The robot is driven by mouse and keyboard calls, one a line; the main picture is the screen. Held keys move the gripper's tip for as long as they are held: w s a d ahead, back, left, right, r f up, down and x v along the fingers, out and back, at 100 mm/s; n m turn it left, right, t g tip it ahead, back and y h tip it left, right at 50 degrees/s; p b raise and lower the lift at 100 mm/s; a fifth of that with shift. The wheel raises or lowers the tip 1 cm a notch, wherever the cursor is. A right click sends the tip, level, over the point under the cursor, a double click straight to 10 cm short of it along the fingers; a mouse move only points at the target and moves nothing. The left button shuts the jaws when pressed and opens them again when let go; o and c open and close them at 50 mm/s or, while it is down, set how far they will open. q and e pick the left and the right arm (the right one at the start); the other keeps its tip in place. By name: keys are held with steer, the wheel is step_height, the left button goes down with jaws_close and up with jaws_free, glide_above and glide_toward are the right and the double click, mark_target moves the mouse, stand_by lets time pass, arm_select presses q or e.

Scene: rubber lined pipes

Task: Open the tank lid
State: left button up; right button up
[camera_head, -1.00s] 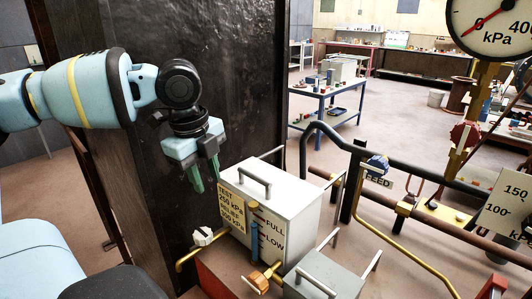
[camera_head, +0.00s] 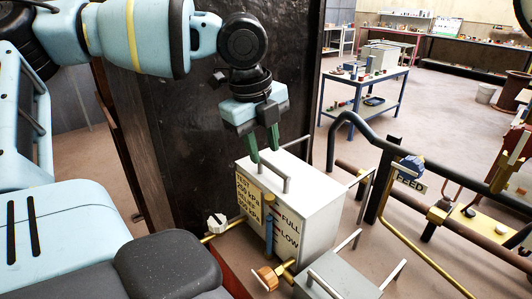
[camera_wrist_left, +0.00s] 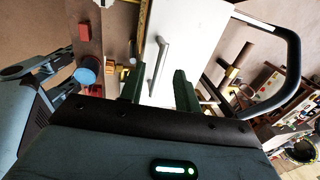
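The tank (camera_head: 310,225) is a white box with FULL and LOW marks and a yellow TEST label on its front. Its white lid (camera_head: 300,177) lies flat on top and carries a grey bar handle (camera_head: 272,174). My left gripper (camera_head: 264,150) points down just above the handle, its green fingers apart. In the left wrist view, the handle (camera_wrist_left: 159,62) shows ahead of my left gripper (camera_wrist_left: 158,88), lined up with the gap between the fingers and not gripped. Whether a finger touches the lid is unclear. My right gripper is out of view.
A dark column (camera_head: 165,140) stands behind and left of the tank. A grey box (camera_head: 340,278) with bar handles sits in front. Pipes and the blue FEED valve (camera_head: 411,168) run along the right.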

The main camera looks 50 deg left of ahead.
arm_select(q)
steer(key=shift+w+f, duration=0.2)
steer(key=shift+f, duration=0.9)
jaws_close()
